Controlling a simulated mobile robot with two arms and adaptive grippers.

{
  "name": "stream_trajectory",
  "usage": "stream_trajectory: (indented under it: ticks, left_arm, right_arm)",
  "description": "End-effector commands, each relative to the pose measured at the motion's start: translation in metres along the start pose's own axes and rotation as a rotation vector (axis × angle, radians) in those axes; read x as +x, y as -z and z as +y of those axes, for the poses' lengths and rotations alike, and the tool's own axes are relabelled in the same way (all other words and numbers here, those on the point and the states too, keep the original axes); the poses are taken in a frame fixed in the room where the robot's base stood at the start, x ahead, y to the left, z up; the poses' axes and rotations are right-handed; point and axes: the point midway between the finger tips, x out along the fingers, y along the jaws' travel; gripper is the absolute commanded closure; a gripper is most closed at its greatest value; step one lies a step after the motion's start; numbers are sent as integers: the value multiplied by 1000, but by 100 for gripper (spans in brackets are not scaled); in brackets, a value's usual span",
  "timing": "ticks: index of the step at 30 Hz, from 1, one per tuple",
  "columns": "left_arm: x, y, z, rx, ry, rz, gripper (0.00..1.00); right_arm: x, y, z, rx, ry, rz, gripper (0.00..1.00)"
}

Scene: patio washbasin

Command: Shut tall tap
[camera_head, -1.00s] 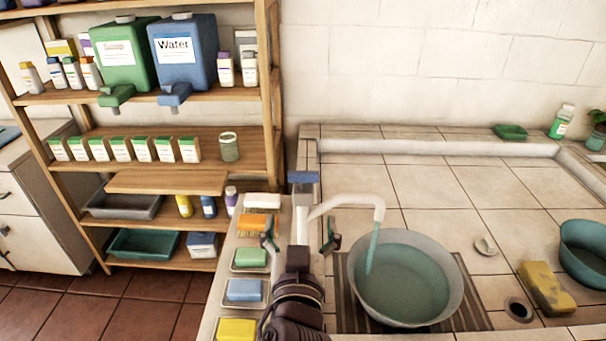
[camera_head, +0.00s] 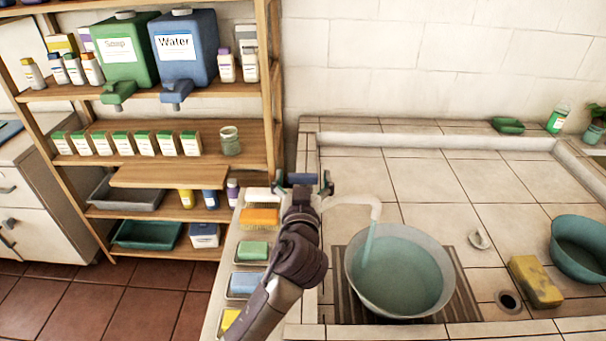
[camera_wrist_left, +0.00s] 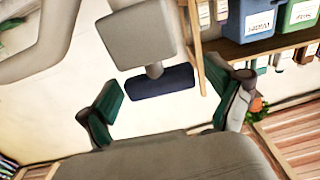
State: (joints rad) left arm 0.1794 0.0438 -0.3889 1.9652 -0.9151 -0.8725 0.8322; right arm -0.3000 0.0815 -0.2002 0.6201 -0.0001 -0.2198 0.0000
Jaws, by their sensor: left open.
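The tall tap has a blue handle (camera_head: 301,178) on top and a pale curved spout (camera_head: 350,199). A blue-green stream of water (camera_head: 369,245) runs from the spout into a round basin (camera_head: 447,272) holding water. My left gripper (camera_head: 303,184) is open at the handle, with one fingertip on each side of it. In the left wrist view the dark blue handle (camera_wrist_left: 160,83) lies between the two green-padded fingers, with gaps on both sides. The arm hides most of the tap's column in the head view. My right gripper is not in view.
Soap bars in dishes, one of them green (camera_head: 252,250), line the ledge left of the tap. A wooden shelf (camera_head: 185,178) with bottles stands at the left. A yellow sponge (camera_head: 536,281) and a teal bowl (camera_head: 580,250) lie right. The tiled counter behind the basin is clear.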

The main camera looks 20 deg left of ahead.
Motion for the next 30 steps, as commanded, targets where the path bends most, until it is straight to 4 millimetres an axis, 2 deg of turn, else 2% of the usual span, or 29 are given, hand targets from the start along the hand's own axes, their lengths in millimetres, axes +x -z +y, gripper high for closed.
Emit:
stream_trajectory:
  ticks: [6,17,25,30]
  left_arm:
    - [0,0,0,0,0,0,10]
    - [0,0,0,0,0,0,69]
    - [0,1,-1,1,-28,0,69]
    - [0,2,-1,2,-106,0,69]
  right_arm:
    - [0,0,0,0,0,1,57]
    - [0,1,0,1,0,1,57]
    - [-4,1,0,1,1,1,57]
    - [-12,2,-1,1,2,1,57]
